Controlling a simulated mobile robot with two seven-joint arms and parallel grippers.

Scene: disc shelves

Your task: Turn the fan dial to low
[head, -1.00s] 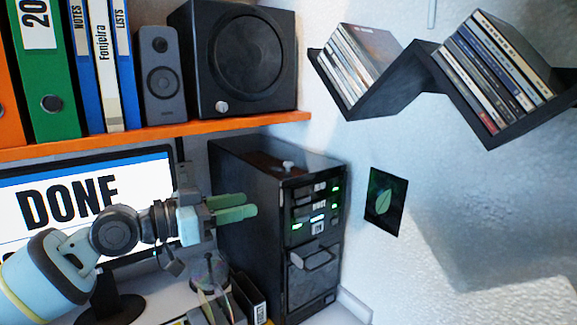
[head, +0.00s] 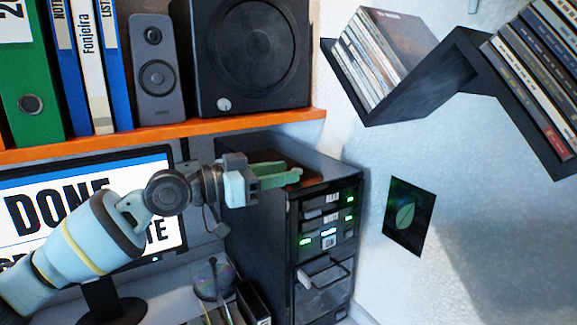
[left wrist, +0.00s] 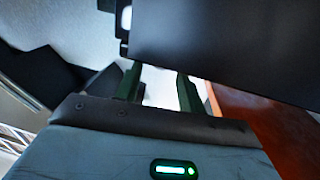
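The black computer tower (head: 255,225) stands below the orange shelf, with green lights on its front. My left gripper (head: 298,173) is at its top, level with the brownish top surface, fingers pointing right. In the left wrist view its two green fingers (left wrist: 160,82) are apart, with a bright gap between them. The small pale knob seen earlier on the tower's top does not show clearly now; the fingers cover that spot. I cannot tell whether they touch it, or read any dial setting. My right gripper is not in view.
The orange shelf (head: 170,136) runs above the arm, with a black speaker (head: 253,60) on it. A monitor (head: 50,215) stands behind my left arm. A black zigzag wall shelf (head: 420,78) holds discs at the upper right. The wall right of the tower is mostly clear.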

